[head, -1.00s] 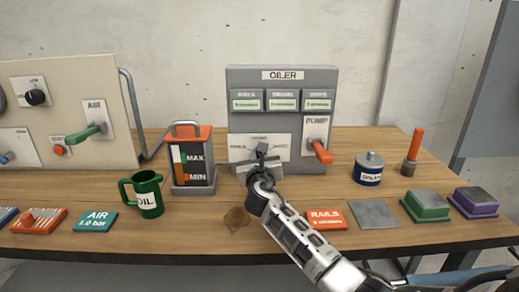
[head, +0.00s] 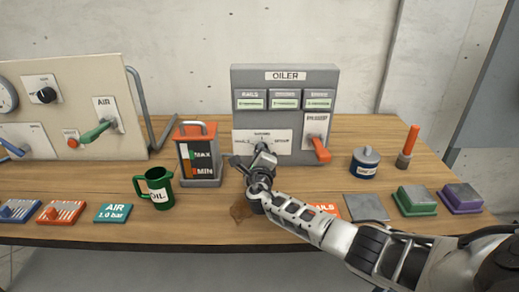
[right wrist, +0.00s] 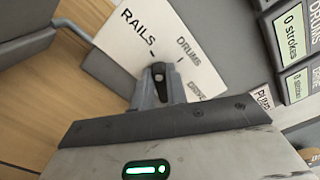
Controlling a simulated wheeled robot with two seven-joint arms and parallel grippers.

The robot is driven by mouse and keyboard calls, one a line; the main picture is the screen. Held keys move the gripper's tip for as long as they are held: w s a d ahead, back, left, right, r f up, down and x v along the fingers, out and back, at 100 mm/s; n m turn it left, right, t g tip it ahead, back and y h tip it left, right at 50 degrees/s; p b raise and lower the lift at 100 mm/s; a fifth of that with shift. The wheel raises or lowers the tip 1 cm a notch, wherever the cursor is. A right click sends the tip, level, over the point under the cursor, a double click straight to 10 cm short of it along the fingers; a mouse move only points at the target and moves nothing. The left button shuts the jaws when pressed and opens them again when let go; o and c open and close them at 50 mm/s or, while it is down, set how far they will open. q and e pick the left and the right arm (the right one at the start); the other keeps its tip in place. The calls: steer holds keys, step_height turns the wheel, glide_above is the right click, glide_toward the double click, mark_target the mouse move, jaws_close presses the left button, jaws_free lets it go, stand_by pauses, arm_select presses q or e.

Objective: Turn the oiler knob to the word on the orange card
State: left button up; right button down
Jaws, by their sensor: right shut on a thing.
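The grey oiler box (head: 286,122) stands upright on the bench, with a white dial plate (head: 242,136) low on its front. The orange card (head: 326,207) lies on the bench, partly behind my arm; its visible letters end in "ILS". My right gripper (head: 263,155) is at the dial plate, shut on the oiler knob. In the right wrist view the knob (right wrist: 160,76) sits between the fingertips. The plate there reads RAILS (right wrist: 138,27), DRUMS and a partly covered third word. Which mark the knob points to is hard to tell. My left gripper is out of view.
A red pump lever (head: 320,149) sticks out right of the dial. An oil level tank (head: 198,155) and green oil mug (head: 157,190) stand to the left. A blue can (head: 364,164) and green and purple blocks stand to the right.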

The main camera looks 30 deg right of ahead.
steer(key=shift+f+n, duration=0.2)
steer(key=shift+n, duration=0.8)
steer(key=c, duration=1.4)
jaws_free()
steer(key=shift+a, duration=0.1)
steer(key=v, duration=1.6)
